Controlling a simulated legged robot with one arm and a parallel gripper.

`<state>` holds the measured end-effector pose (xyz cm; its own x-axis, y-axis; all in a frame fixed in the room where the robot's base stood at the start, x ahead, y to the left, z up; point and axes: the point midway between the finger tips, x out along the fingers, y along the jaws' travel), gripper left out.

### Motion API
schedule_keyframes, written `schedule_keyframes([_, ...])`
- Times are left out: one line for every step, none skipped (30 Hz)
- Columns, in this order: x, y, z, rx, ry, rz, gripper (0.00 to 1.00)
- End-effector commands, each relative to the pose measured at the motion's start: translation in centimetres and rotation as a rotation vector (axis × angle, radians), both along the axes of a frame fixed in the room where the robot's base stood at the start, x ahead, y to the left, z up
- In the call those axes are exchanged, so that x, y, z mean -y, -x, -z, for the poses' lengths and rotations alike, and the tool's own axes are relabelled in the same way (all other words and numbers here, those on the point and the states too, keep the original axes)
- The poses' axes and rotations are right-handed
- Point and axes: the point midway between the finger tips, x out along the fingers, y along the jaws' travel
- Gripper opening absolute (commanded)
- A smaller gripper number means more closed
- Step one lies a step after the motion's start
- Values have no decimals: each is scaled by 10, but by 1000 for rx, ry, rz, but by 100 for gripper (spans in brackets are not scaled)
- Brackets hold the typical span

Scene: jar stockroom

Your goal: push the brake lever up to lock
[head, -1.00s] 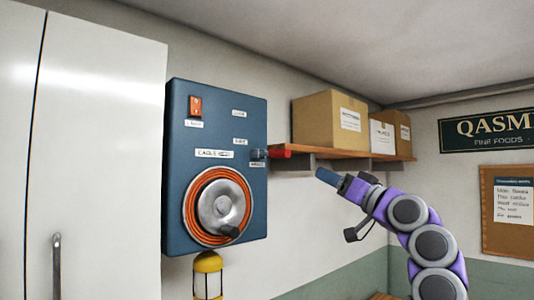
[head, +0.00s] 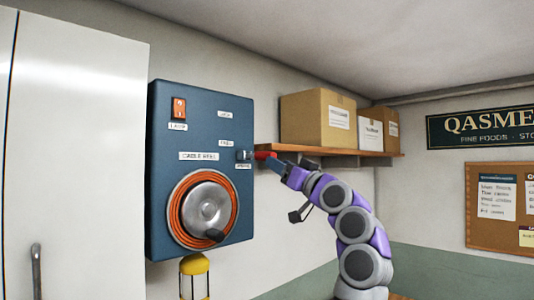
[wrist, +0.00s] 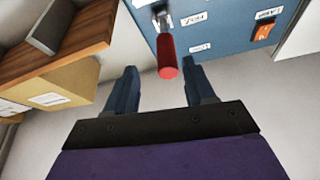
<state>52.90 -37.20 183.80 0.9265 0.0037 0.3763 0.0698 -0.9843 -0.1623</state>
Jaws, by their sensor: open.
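The brake lever has a red grip (head: 265,156) and sticks out from the right side of the blue cable reel panel (head: 238,200). In the wrist view the red grip (wrist: 167,57) points toward my gripper, just beyond and between the two fingertips. My gripper (wrist: 160,68) is open, with a blue finger on each side and nothing between them. In the head view my gripper (head: 275,163) is right at the lever's end; I cannot tell whether it touches.
A wooden shelf (head: 345,151) with cardboard boxes (head: 318,118) is on the wall close behind my gripper. An orange-red switch (head: 179,108) and a reel with a crank (head: 207,205) are on the panel. A yellow lantern (head: 194,265) hangs below. A white cabinet (head: 80,150) stands left.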

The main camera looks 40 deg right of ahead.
Motion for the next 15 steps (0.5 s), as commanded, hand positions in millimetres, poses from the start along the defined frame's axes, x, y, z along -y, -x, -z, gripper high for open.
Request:
schedule_keyframes([-2,-9,-7,0,2,-1,54])
schedule_keyframes([-2,-13,-9,1,1,0,54])
schedule_keyframes([-3,-19,-12,1,0,-2,54])
schedule_keyframes([-4,-25,-14,0,0,-3,54])
schedule_keyframes([-5,-29,-16,-1,1,-3,54])
schedule_keyframes([-5,-35,-18,-2,3,0,54])
schedule_keyframes([-5,-38,-20,0,4,-1,54])
schedule_keyframes([-6,-41,-22,3,3,-2,54])
schedule_keyframes([-5,-44,-24,3,4,-1,54])
schedule_keyframes([-5,-47,-24,2,2,-1,54])
schedule_keyframes([-4,-50,-24,1,1,0,54])
schedule_keyframes([-3,-53,-24,0,0,-1,54])
schedule_keyframes([-3,-55,-24,-1,0,-1,54])
schedule_keyframes([-3,-56,-25,-1,2,-2,54])
schedule_keyframes([-2,-58,-25,-1,2,-2,54])
